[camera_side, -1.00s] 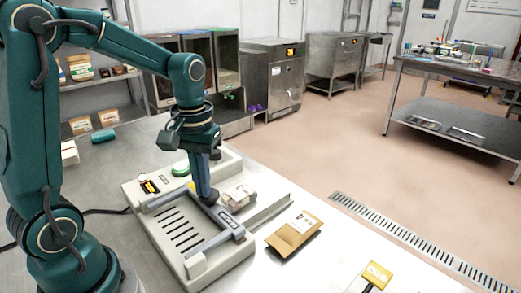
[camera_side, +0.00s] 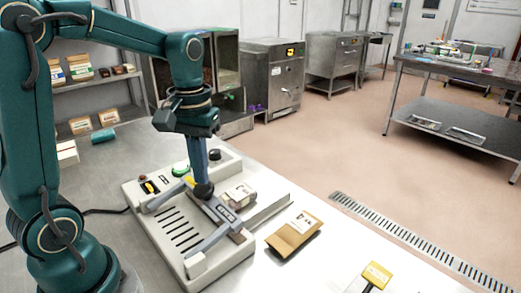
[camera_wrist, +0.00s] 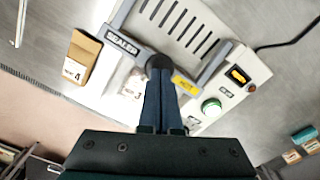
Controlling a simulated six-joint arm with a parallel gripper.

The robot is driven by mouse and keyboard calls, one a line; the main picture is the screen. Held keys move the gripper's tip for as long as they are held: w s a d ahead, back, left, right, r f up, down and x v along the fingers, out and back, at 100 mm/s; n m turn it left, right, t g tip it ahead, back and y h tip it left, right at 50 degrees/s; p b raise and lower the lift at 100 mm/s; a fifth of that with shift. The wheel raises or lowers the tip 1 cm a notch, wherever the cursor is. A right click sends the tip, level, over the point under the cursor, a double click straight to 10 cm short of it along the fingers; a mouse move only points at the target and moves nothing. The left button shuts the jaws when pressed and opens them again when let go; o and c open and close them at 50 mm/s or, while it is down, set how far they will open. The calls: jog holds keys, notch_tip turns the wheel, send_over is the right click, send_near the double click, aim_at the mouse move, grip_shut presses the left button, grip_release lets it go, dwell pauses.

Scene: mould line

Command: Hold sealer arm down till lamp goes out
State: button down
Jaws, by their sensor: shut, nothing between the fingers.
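The sealer (camera_side: 205,262) is a pale slotted base on the steel bench, with a grey hinged arm (camera_side: 240,238) marked SEALER across it. The arm also shows in the wrist view (camera_wrist: 121,41), with a yellow HOT label. My gripper (camera_side: 202,186) is shut and empty, pointing down with its tips at the black knob on the arm's crossbar. In the wrist view my gripper (camera_wrist: 160,75) meets this knob; whether it presses cannot be told. The small lamp (camera_wrist: 250,88) is dark red and looks unlit. A green button (camera_wrist: 211,106) is nearby.
A small white-labelled packet (camera_side: 240,194) lies by the arm's right side. A kraft pouch (camera_side: 294,236) lies on the bench to the right, and a yellow-topped item (camera_side: 377,274) is nearer the front edge. A black cable runs left from the sealer.

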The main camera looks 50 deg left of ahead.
notch_tip(320, 180, up, 7)
dwell(1.0)
jog(key=s+d+f+m+t, duration=0.4)
jog(key=s+d+m+t, duration=0.1)
jog(key=s+d+m, duration=0.1)
jog(key=shift+s+d+f+t, duration=0.25)
jog(key=shift+s+d, duration=0.25)
jog(key=shift+s, duration=0.55)
